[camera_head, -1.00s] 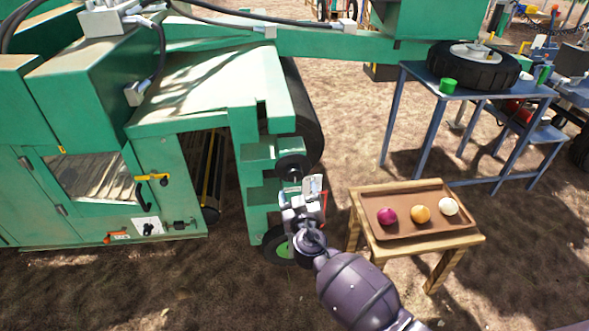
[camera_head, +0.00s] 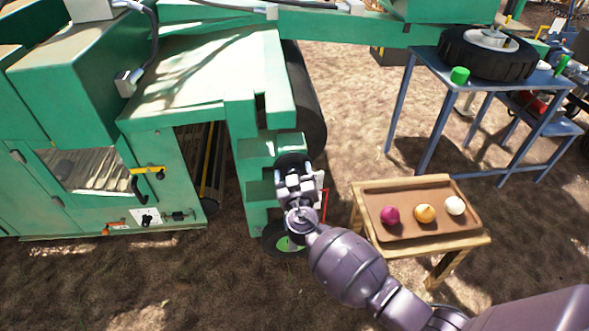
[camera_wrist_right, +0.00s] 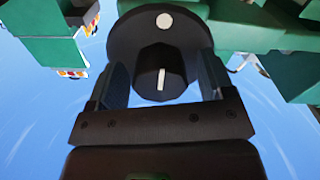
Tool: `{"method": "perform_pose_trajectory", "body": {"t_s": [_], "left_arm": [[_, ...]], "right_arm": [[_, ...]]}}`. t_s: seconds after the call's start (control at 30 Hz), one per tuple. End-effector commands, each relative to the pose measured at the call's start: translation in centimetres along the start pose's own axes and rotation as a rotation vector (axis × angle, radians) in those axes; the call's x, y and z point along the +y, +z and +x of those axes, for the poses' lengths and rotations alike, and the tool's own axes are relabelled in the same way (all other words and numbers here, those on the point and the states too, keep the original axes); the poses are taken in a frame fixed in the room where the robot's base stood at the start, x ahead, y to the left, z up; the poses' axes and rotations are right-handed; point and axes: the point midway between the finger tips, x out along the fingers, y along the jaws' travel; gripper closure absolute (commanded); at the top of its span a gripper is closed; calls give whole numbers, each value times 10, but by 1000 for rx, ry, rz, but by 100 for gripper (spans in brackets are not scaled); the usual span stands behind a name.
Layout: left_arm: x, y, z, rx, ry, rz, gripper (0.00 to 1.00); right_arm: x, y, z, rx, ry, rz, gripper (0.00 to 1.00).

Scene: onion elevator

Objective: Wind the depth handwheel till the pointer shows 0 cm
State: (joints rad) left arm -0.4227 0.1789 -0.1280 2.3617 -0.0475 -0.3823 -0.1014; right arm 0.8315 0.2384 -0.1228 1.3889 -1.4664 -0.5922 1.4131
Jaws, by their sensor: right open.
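The depth handwheel (camera_head: 291,160) is a black disc on the green machine's front column, partly hidden behind my right gripper (camera_head: 296,178). In the right wrist view the handwheel (camera_wrist_right: 192,32) is a dark disc with a white dot near its top. A black hub with a white line (camera_wrist_right: 155,78) stands out from its middle. My right gripper (camera_wrist_right: 162,82) is open, with one finger on each side of the hub; whether they touch it I cannot tell. The pointer and its scale cannot be made out. My left gripper is out of view.
A small wooden table (camera_head: 358,190) with a brown tray (camera_head: 400,234) of three onions stands to the right of my arm. A blue-grey metal table (camera_head: 425,66) carries a tyre (camera_head: 487,58) and a green cup (camera_head: 460,75). A small wheel (camera_head: 284,241) is below the gripper.

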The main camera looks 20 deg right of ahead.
Motion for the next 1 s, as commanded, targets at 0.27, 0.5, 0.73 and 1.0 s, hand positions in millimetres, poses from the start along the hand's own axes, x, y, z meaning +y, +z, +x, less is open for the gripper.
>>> {"method": "perform_pose_trajectory", "body": {"t_s": [0.27,0.5,0.73,1.0], "left_arm": [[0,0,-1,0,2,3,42],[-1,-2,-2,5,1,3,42],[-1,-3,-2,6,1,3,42],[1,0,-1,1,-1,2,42]], "right_arm": [[0,0,0,0,0,0,27],[0,0,0,0,0,0,63],[0,0,0,0,0,-7,74],[0,2,0,-1,-1,-95,74]]}}
